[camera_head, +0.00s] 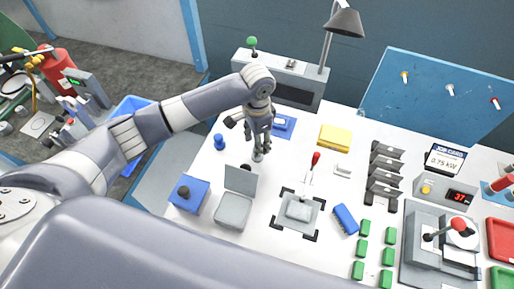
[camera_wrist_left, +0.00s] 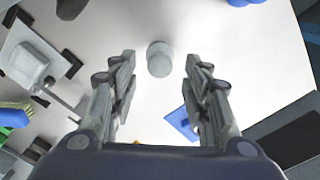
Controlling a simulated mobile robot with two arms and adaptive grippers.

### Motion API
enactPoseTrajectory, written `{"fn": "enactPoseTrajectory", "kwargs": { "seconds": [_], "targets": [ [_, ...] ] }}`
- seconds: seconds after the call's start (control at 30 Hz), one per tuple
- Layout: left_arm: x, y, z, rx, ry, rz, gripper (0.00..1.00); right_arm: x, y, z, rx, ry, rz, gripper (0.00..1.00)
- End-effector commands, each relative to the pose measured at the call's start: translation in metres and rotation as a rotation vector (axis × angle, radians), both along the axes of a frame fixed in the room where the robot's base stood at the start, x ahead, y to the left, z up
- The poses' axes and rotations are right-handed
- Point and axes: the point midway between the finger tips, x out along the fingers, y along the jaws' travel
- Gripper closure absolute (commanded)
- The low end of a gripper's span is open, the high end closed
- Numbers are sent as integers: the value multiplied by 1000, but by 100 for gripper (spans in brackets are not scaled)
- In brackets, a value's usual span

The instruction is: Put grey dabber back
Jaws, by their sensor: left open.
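The grey dabber (camera_head: 258,155) looks like a small grey upright cylinder on the white bench, directly below my left gripper (camera_head: 259,138). In the left wrist view the dabber (camera_wrist_left: 159,60) stands beyond the open fingertips, near the middle between them, and nothing touches it. My left gripper (camera_wrist_left: 160,75) is open and empty, pointing down. A grey box with a raised lid (camera_head: 234,211) sits in front of the dabber. A blue dabber-like piece (camera_head: 219,142) stands to the left. My right gripper is not in view.
A blue box with a black knob (camera_head: 188,196) stands front left. A fixture with a red-tipped lever (camera_head: 299,210) is to the right. A yellow block (camera_head: 335,138) and a blue mat (camera_head: 283,125) lie behind. The lamp (camera_head: 343,22) rises at the back.

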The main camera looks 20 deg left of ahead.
Motion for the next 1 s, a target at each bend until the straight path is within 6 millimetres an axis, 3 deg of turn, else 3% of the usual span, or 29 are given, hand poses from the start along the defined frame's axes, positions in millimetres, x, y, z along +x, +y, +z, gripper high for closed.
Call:
{"fn": "enactPoseTrajectory", "kwargs": {
  "seconds": [0.2,0.4,1.0],
  "targets": [
    [0,0,45,1,-4,-2,56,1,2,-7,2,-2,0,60],
    [0,0,68,1,-1,0,56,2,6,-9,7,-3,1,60],
    [0,0,72,1,1,0,56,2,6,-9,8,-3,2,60]
  ]
}}
